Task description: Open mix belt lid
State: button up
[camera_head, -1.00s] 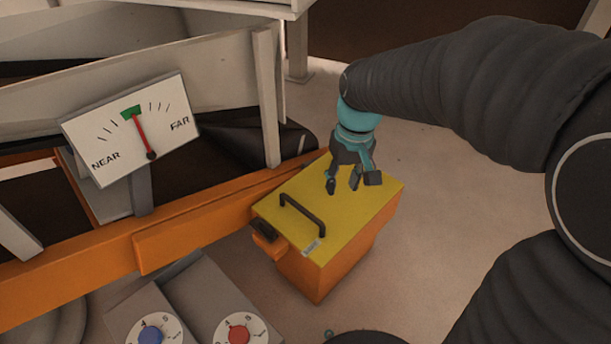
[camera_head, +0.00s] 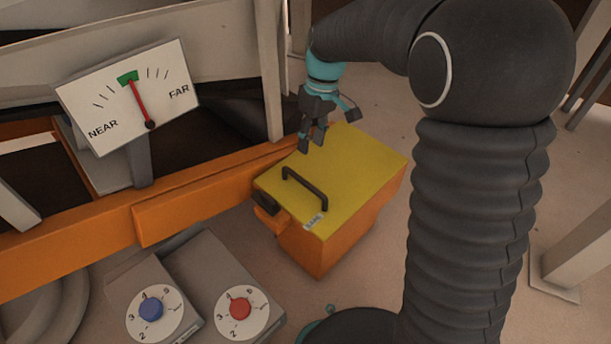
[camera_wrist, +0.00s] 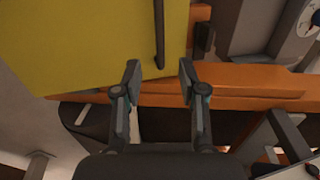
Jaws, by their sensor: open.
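The yellow lid (camera_head: 348,172) is shut on an orange box (camera_head: 349,239) right of the conveyor. A dark bar handle (camera_head: 305,188) stands on the lid near its left edge. A dark latch (camera_head: 268,202) sits on the box's left side. My gripper (camera_head: 311,146) is open and empty above the lid's far left edge, beyond the handle. In the wrist view my gripper's two fingers (camera_wrist: 159,70) are spread, near the lid (camera_wrist: 100,40) edge. The handle (camera_wrist: 160,35) shows ahead of them, apart from both.
An orange conveyor rail (camera_head: 200,207) runs along the box's left. A NEAR/FAR gauge (camera_head: 128,95) stands above the belt. Control boxes with a blue knob (camera_head: 151,309) and a red knob (camera_head: 241,308) are in front.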

aim_at(305, 180)
jog(key=f, duration=0.3)
jog(key=s+a+f+b, duration=0.1)
jog(key=f, duration=0.6)
jog(key=shift+s+a+f+b, duration=0.25)
jog(key=shift+s+f+b, duration=0.1)
jog(key=shift+f+b, duration=0.05)
grip_shut()
